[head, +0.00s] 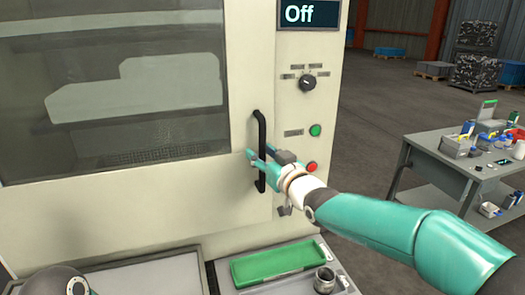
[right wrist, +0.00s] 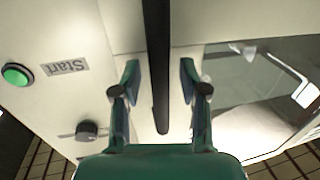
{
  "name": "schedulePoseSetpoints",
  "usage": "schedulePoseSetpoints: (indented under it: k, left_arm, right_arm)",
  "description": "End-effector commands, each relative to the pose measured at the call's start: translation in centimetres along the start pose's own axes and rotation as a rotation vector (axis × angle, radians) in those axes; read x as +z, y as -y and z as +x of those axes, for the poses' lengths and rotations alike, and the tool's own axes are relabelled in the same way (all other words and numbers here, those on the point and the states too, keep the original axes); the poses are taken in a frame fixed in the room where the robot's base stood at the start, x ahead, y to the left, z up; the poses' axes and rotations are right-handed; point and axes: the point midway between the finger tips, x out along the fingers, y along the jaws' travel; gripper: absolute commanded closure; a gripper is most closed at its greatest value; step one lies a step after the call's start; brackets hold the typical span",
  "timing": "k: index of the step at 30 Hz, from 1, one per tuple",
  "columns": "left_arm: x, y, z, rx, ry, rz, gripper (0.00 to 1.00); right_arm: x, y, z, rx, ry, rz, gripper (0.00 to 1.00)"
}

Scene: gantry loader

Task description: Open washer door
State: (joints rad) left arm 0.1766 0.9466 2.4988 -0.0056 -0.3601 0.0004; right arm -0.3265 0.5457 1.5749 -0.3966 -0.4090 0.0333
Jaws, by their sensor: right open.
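The washer door (head: 240,60) is a cream panel with a large dark window, and it looks shut against the machine front. Its upright black handle (head: 262,128) is near the door's right edge. My right gripper (head: 259,156) is at the lower half of the handle. In the right wrist view, the handle (right wrist: 158,50) runs between the two fingers of my open right gripper (right wrist: 160,75), with a gap on each side. My left gripper does not show.
Right of the handle are a dial (head: 307,83), a green button (head: 315,130), a red button (head: 311,167) and a display (head: 308,14) reading "Off". Below are a green tray (head: 278,262) and a metal part (head: 324,280).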

Motion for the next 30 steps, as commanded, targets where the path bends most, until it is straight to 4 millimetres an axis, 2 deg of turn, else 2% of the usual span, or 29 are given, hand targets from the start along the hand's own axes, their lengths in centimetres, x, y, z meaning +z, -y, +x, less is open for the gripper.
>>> schedulePoseSetpoints:
  k: [8,15,16,30]
  left_arm:
    - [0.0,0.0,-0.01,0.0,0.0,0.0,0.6]
    - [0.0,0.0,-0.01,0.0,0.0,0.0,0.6]
    - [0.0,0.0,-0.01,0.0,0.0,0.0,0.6]
    - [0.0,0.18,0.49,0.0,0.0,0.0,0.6]
  right_arm:
    - [0.04,-0.04,0.06,0.001,0.0,0.0,0.58]
    - [0.04,-0.05,0.04,0.001,0.0,0.0,0.98]
    - [0.04,-0.05,0.04,0.001,0.0,0.0,1.0]
    - [0.21,0.3,-0.32,-0.003,0.0,0.0,1.0]
